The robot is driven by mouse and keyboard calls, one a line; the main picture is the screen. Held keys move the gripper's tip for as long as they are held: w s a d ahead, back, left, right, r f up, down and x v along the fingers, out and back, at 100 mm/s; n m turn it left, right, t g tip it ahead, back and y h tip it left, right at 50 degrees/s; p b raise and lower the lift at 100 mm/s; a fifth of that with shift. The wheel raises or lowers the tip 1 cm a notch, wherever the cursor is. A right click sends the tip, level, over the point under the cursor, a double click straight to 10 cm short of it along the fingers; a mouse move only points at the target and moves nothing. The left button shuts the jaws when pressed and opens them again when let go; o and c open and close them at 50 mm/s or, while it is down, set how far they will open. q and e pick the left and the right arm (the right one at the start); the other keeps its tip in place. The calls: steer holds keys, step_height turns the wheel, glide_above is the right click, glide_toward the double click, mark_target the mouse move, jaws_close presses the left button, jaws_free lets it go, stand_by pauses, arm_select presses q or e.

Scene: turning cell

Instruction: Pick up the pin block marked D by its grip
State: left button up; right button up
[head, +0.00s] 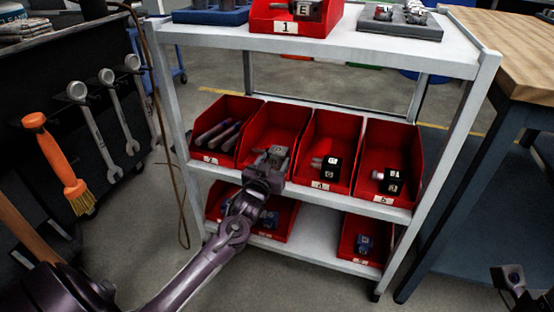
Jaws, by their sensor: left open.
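My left gripper (272,154) is open at the middle shelf, in front of the second red bin from the left. It covers the bin's front and label, and part of the interior. I see no block between its fingers. A dark pin block (330,169) with light pins and white marks lies in the bin labelled 4. Another dark pin block (392,181) lies in the bin at the right end. Their letters are too small to read surely, so I cannot tell which block is D. My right gripper (510,275) shows partly at the lower right, away from the shelves.
A block marked E (304,9) sits in bin 1 on the top shelf (225,36). Bluish parts lie in lower bins, one at the right (364,244). A wooden bench (515,50) stands right; wrenches and an orange brush (50,150) hang left.

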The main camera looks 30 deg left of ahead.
arm_select(q)
steer(key=shift+c, duration=0.2)
jaws_close()
steer(key=shift+r, duration=0.25)
steer(key=shift+r, duration=0.1)
